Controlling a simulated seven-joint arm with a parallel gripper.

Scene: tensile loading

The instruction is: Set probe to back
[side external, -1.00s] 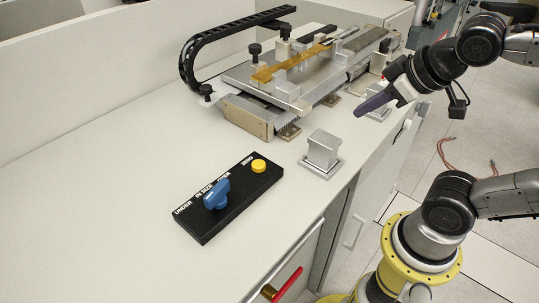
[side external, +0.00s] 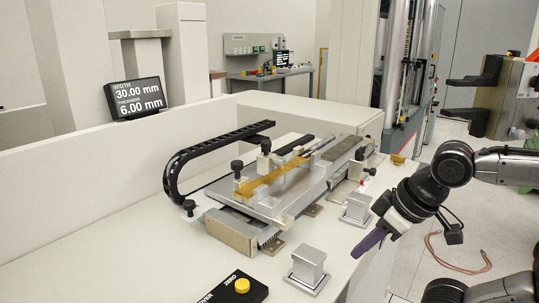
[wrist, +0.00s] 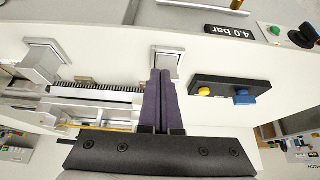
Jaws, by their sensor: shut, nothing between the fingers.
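A measuring fixture (side external: 232,232) with a metal slide, clamps and black knobs stands on the white bench. An amber strip (side external: 272,177) lies along its top. I cannot tell which of its parts is the probe. A black control box (side external: 240,291) with a yellow button (side external: 242,286) is cut off by the lower edge. The wrist view shows its yellow button (wrist: 204,91) and blue knob (wrist: 242,97). My gripper (side external: 358,252) has purple fingers, shut and empty, right of the near metal block (side external: 307,266). The shut fingers (wrist: 163,75) also show in the wrist view.
A second metal block (side external: 356,208) stands farther back along the bench edge. A black cable chain (side external: 180,165) arches over the fixture's left side. A display (side external: 138,98) reads width 30.00 mm and thickness 6.00 mm. The bench left of the fixture is clear.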

